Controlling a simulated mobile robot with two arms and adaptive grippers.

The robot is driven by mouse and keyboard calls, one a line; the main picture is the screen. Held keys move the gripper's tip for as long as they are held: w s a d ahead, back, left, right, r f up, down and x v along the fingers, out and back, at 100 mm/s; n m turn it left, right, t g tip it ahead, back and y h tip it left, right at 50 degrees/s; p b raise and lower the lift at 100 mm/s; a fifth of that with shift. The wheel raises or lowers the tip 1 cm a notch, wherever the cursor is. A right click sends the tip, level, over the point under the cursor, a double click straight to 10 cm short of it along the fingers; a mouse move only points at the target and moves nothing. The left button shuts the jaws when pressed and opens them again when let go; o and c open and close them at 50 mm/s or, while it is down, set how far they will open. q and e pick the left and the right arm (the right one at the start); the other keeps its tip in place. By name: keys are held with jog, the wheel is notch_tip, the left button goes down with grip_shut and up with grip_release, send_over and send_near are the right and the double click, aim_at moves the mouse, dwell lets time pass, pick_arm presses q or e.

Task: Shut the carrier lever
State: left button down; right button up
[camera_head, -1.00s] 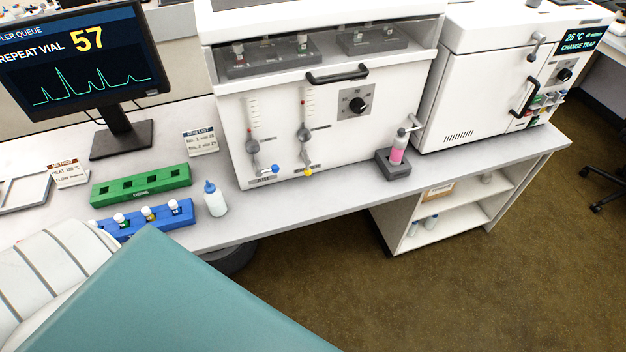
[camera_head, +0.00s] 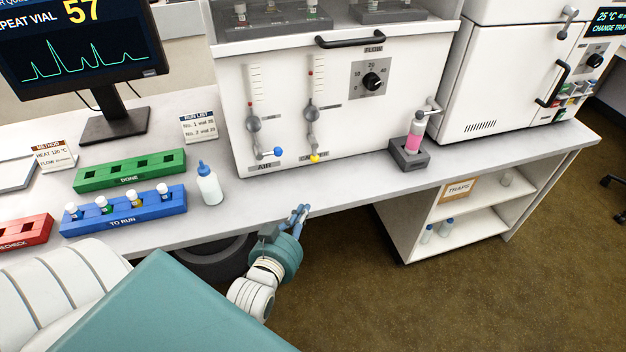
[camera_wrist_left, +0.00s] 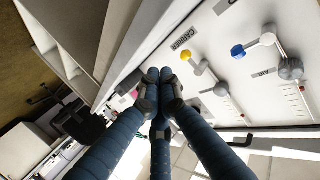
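The carrier lever (camera_head: 315,157) has a yellow tip and sits low on the front panel of the white instrument, under a flow tube. Its arm hangs almost straight down from a grey valve body. In the left wrist view its yellow tip (camera_wrist_left: 186,56) is right of my fingertips, by the CARRIER label. My left gripper (camera_head: 301,211) is at the bench's front edge, below and in front of the lever, apart from it. Its blue fingers (camera_wrist_left: 158,78) are together and empty. My right gripper is not in view.
The blue-tipped air lever (camera_head: 277,151) is left of the carrier lever. A white bottle (camera_head: 209,187) and the blue rack (camera_head: 150,213) stand left. Bench between bottle and holder is clear.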

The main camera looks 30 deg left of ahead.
pick_arm(q)
jog(key=shift+t+y, duration=0.4)
jog(key=r, duration=0.1)
jog(key=a+r, duration=0.1)
jog(key=r, duration=0.2)
jog(key=shift+s+a, duration=0.15)
jog(key=shift+a, duration=0.15)
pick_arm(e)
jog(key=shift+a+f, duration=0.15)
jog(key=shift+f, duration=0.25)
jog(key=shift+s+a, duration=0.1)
pick_arm(q)
send_near(317, 161)
jog(key=p+x, duration=0.1)
jog(key=x, duration=0.5)
jog(key=shift+s+a, duration=0.1)
jog(key=shift+w+a+f, duration=0.1)
jog(key=shift+w, duration=0.3)
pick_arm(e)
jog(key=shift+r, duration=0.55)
pick_arm(q)
jog(key=shift+w, duration=0.15)
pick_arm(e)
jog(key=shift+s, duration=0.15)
